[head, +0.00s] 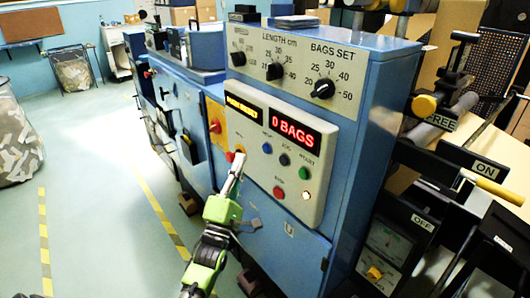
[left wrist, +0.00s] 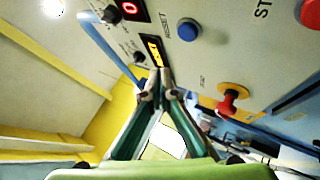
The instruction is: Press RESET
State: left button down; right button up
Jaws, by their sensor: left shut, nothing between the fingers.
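The control panel (head: 295,150) is a light plate on the blue machine. A blue button (head: 267,148) sits under the displays in the head view. In the left wrist view this blue button (left wrist: 188,29) has the word RESET beside it. My left gripper (head: 239,158) is shut and empty, its tips near the panel's left edge, below and left of the blue button. In the left wrist view the closed tips (left wrist: 160,84) show in front of the panel, apart from the blue button. Whether the tips touch the panel cannot be told. My right gripper is not in view.
Other buttons are close by: black (head: 284,160), green (head: 304,173), red (head: 278,193) and a lit white one (head: 306,196). The red display (head: 293,127) reads 0 BAGS. A red knob (head: 215,127) on a yellow plate sits left. Open floor (head: 110,200) lies further left.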

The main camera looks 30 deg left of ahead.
aim_at(266, 149)
pick_arm(q)
jog(key=shift+w+d+b, duration=0.25)
jog(key=shift+w+d, duration=0.1)
jog(key=shift+w, duration=0.45)
jog(key=shift+w+d+b, duration=0.3)
jog(key=shift+w, duration=0.45)
jog(key=shift+w+d+b, duration=0.25)
jog(key=shift+w+d, duration=0.1)
jog(key=shift+w, duration=0.45)
jog(key=shift+w, duration=0.1)
jog(key=shift+w+d, duration=0.1)
jog(key=shift+w, duration=0.2)
jog(key=shift+w+d+b, duration=0.2)
jog(key=shift+w+b, duration=0.2)
jog(key=shift+s, duration=0.15)
dwell(0.4)
jog(key=shift+s+a+p, duration=0.25)
jog(key=shift+s+p, duration=0.15)
jog(key=shift+s, duration=0.25)
jog(key=shift+s+a, duration=0.1)
